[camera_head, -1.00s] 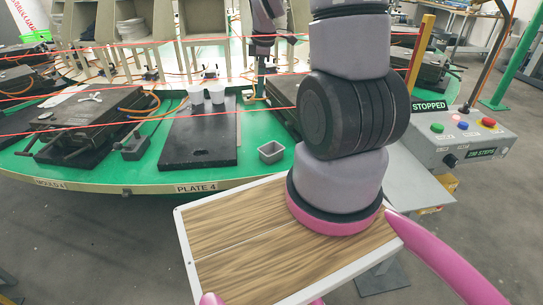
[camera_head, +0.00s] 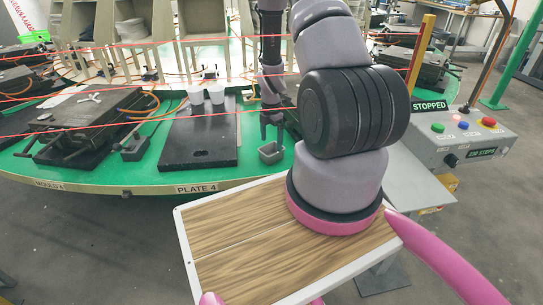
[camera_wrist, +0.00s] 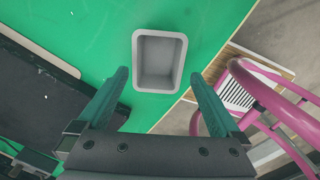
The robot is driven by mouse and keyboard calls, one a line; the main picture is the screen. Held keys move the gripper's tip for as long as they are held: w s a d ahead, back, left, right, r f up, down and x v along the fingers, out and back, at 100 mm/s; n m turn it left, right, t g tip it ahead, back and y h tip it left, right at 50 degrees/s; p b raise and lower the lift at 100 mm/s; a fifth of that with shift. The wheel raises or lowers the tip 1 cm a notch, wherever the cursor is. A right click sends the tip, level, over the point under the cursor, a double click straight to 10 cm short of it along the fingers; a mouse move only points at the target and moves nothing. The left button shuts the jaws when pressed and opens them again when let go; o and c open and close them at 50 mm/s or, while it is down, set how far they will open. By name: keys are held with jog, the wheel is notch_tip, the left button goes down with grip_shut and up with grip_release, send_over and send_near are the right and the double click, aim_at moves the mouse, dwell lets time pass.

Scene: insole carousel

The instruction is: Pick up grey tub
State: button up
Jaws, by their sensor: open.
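The grey tub (camera_head: 270,152) is a small open rectangular box on the green carousel top, near its front edge and right of the black plate. In the wrist view the grey tub (camera_wrist: 158,62) looks empty and lies just beyond the fingertips, roughly centred between them. My gripper (camera_head: 271,130) hangs directly above the tub, pointing down. In the wrist view my gripper (camera_wrist: 158,78) has its two green fingers spread apart with nothing between them. I cannot tell exactly how high the fingertips are above the tub.
A mould (camera_head: 85,120) with orange hoses lies farther left. The control box (camera_head: 455,140) reads STOPPED at right. Green surface around the tub is clear.

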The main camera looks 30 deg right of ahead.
aim_at(271, 149)
jog(key=f, duration=0.5)
jog(key=shift+w+d, duration=0.1)
jog(key=shift+w, duration=0.1)
jog(key=shift+r, duration=0.1)
jog(key=c, duration=1.2)
